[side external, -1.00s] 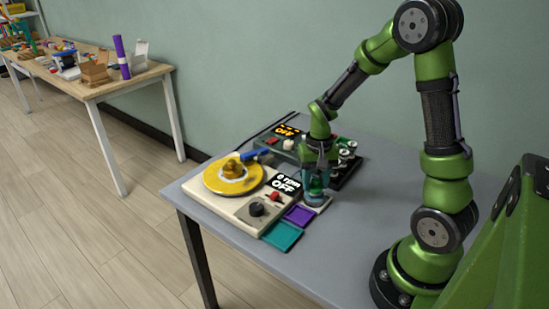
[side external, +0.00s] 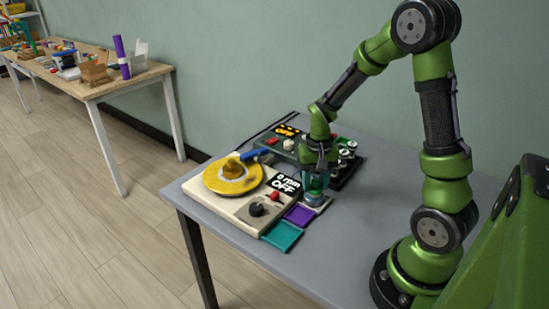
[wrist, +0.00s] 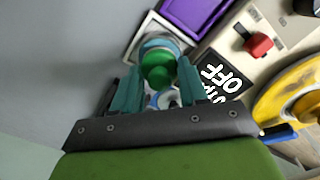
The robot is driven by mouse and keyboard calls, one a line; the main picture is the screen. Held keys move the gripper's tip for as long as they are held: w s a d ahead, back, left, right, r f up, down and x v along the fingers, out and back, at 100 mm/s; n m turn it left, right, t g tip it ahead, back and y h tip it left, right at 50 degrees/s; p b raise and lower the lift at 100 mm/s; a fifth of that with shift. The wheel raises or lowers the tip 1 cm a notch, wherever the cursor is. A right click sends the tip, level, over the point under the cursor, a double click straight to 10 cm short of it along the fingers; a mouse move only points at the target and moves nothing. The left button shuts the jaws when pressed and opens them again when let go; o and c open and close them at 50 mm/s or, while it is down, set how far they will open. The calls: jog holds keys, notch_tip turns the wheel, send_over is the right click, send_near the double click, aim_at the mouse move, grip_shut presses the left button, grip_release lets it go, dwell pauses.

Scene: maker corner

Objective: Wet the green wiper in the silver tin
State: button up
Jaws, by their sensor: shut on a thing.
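My gripper (side external: 316,184) points down at the near side of the turntable machine. It is shut on the green wiper (wrist: 158,68), whose round green top shows between the teal fingers in the wrist view. The silver tin (wrist: 139,38) is a square, pale-rimmed tray directly below the wiper. Its edge also shows under the fingers in the side view (side external: 324,206). The wiper's foot overlaps the tin in the wrist view. I cannot tell whether it touches the bottom, and the tin's inside is mostly hidden.
A purple tin (side external: 299,215) and a teal tin (side external: 282,236) lie beside the silver one. The machine (side external: 235,208) has a yellow disc (side external: 215,181), a knob, a red switch and an OFF display. A black rack (side external: 346,172) stands behind. The table's right part is clear.

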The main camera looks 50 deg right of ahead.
aim_at(316, 180)
jog(key=shift+f, duration=0.4)
dwell(1.0)
jog(key=shift+r, duration=3.55)
